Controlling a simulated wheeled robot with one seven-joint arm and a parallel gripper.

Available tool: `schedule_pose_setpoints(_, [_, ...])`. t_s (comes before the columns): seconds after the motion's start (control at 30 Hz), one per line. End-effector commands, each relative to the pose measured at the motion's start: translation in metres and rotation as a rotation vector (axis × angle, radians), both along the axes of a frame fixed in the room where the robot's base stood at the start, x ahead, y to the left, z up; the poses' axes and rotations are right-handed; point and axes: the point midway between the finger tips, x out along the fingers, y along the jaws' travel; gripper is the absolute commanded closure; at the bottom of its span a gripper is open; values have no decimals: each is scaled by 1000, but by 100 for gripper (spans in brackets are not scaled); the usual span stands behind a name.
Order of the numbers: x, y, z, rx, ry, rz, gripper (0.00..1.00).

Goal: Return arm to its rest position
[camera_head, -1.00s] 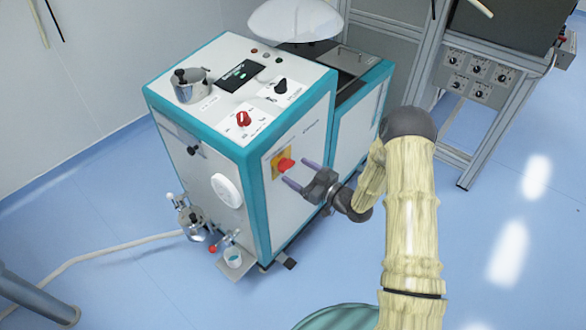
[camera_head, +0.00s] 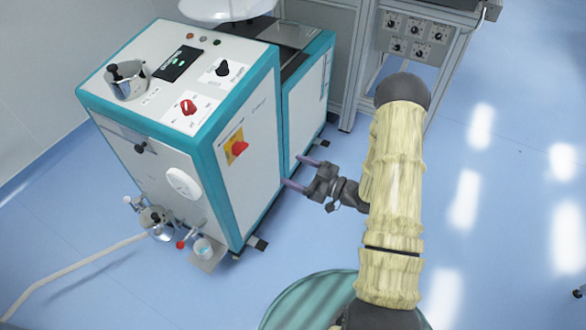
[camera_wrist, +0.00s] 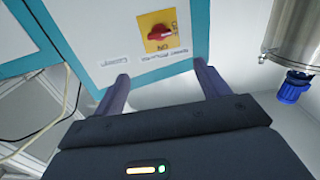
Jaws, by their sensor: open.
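My gripper (camera_head: 297,173) is open and empty in the head view, held in front of the white and teal machine (camera_head: 256,150) and to the right of its red switch (camera_head: 240,148) on a yellow plate. A clear gap separates the fingers from the switch. In the wrist view my gripper (camera_wrist: 162,85) shows its two fingers wide apart, with nothing between them. The red switch (camera_wrist: 159,32) lies beyond the fingertips there, upside down in the picture. My arm in its pale cover is bent at the elbow on the right.
The machine's top carries a metal pot (camera_head: 127,82), a red knob (camera_head: 188,107) and a black knob (camera_head: 222,69). A frame with a control panel (camera_head: 410,33) stands behind. A hose (camera_head: 75,268) lies at lower left. Blue floor (camera_head: 500,220) is open on the right.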

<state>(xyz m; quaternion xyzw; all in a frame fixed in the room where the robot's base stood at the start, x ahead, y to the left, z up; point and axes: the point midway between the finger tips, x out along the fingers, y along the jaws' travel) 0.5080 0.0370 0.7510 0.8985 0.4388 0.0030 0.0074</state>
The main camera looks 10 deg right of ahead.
Motion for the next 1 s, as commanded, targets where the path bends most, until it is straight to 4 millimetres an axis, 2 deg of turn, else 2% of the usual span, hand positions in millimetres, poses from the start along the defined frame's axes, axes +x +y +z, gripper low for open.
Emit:
schedule_pose_setpoints(0.47, [5, 1, 1, -39, 13, -11, 25])
schedule_pose_setpoints(0.63, [22, -1, 5, -204, 80, -72, 25])
schedule_pose_setpoints(0.8, [37, -15, 15, -408, 204, -193, 25])
schedule_pose_setpoints(1.0, [33, -38, 36, -580, 378, -362, 25])
